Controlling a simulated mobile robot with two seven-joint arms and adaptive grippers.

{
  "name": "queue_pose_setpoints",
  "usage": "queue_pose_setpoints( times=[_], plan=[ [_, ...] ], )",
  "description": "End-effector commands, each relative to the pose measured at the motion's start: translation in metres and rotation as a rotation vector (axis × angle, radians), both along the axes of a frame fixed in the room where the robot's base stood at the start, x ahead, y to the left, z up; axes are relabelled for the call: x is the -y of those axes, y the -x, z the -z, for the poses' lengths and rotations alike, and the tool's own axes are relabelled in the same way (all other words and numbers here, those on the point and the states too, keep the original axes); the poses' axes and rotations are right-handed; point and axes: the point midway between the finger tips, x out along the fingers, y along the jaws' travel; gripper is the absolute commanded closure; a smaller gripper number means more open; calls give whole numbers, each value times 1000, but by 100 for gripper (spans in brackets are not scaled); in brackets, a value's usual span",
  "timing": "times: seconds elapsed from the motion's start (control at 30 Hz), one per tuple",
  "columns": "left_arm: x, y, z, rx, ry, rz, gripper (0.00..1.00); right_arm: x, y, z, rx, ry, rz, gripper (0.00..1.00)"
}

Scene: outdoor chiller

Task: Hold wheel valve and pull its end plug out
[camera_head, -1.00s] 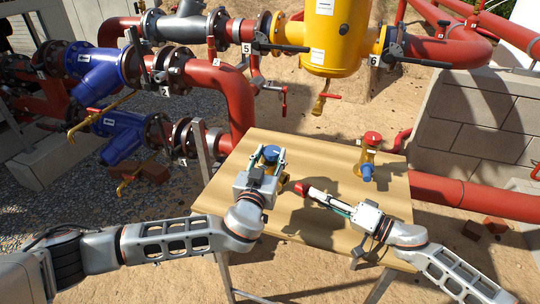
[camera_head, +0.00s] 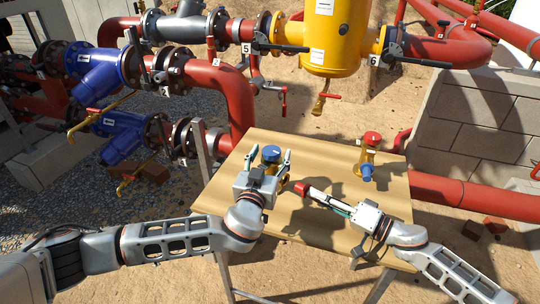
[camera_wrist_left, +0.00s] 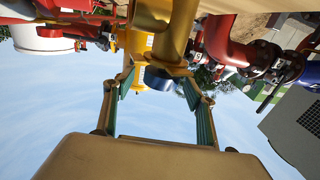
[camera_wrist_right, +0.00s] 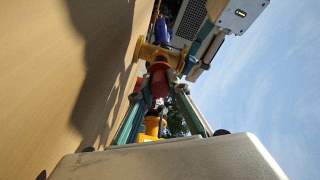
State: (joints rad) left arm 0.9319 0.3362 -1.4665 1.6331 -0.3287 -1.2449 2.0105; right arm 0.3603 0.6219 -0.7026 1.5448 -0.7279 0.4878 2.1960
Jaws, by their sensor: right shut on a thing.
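The wheel valve with a blue handwheel (camera_head: 271,153) and yellow body stands at the left of the wooden table. My left gripper (camera_head: 270,159) is open, its fingers on either side of the valve with gaps. In the left wrist view the blue wheel (camera_wrist_left: 158,78) and yellow body (camera_wrist_left: 178,35) show between the spread fingers. My right gripper (camera_head: 313,192) is shut on a red end plug (camera_head: 302,188) to the right of the valve. In the right wrist view the plug (camera_wrist_right: 159,84) lines up with a yellow flange (camera_wrist_right: 152,52); whether they touch is unclear.
A second yellow valve with a red wheel (camera_head: 373,138) and a blue plug (camera_head: 367,173) stands at the table's back right. The wooden table (camera_head: 325,160) is clear between the valves. Red pipes (camera_head: 235,95) and a yellow vessel (camera_head: 330,40) rise behind it.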

Motion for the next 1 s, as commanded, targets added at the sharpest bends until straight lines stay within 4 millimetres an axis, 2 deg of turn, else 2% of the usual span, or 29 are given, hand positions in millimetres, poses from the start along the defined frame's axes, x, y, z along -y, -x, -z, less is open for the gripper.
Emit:
queue_pose_setpoints(
  times=[0.23,0.37,0.8,1.0],
  plan=[
    [-1,0,0,0,0,-1,44,0,0,0,0,0,0,100],
    [-2,8,1,-2,1,-1,44,0,0,0,0,0,0,100],
    [-18,77,2,-6,3,0,44,0,0,0,0,0,0,100],
    [-25,103,2,-3,1,0,44,0,0,0,0,0,0,100]
  ],
)
